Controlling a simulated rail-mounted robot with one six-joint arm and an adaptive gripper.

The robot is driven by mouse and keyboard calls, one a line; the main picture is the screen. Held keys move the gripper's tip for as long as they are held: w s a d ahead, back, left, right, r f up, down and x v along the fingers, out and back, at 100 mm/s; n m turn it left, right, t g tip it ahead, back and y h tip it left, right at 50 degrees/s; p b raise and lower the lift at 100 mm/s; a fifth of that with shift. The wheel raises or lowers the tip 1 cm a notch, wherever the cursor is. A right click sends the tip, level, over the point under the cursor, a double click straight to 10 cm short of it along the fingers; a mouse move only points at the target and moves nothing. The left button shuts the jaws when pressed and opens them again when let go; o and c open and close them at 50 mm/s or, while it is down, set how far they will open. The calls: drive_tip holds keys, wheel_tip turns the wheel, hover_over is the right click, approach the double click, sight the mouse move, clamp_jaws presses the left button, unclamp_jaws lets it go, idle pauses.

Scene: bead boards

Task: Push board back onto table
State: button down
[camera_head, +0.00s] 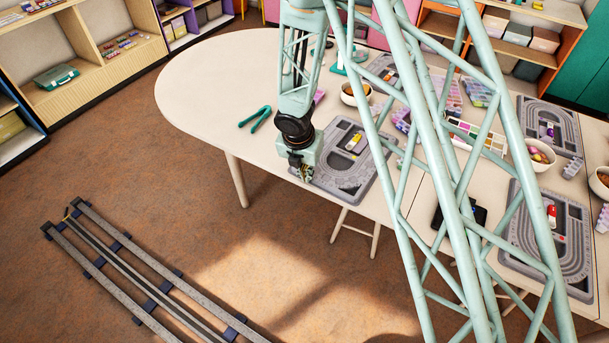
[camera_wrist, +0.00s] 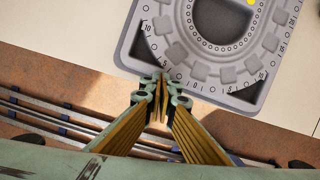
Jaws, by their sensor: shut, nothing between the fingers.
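A grey bead board (camera_head: 340,172) lies at the table's near edge, with its near end sticking out past the edge. A yellow piece (camera_head: 354,142) lies on it. In the wrist view the board (camera_wrist: 205,72) fills the upper middle, and its near edge hangs over the floor. My gripper (camera_head: 305,178) is at the board's near left end in the head view. In the wrist view its fingertips (camera_wrist: 161,86) are together and empty, right at the board's near edge. I cannot tell whether they touch it.
The table (camera_head: 205,85) is bare at the left. Green pliers (camera_head: 255,118) lie left of the board. A bowl (camera_head: 355,93) stands behind it. Another bead board (camera_head: 525,225), a dark flat device (camera_head: 463,214) and a bead bowl (camera_head: 540,154) are to the right. A stool (camera_head: 357,228) stands below.

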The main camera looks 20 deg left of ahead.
drive_tip(key=shift+w+p, duration=0.35)
drive_tip(key=shift+w, duration=0.15)
drive_tip(key=shift+s+f, duration=0.1)
drive_tip(key=shift+s, duration=0.1)
drive_tip(key=s+r+p, duration=0.1)
drive_tip(key=s+r, duration=0.5)
drive_tip(key=r, duration=0.4)
idle(1.0)
idle(0.6)
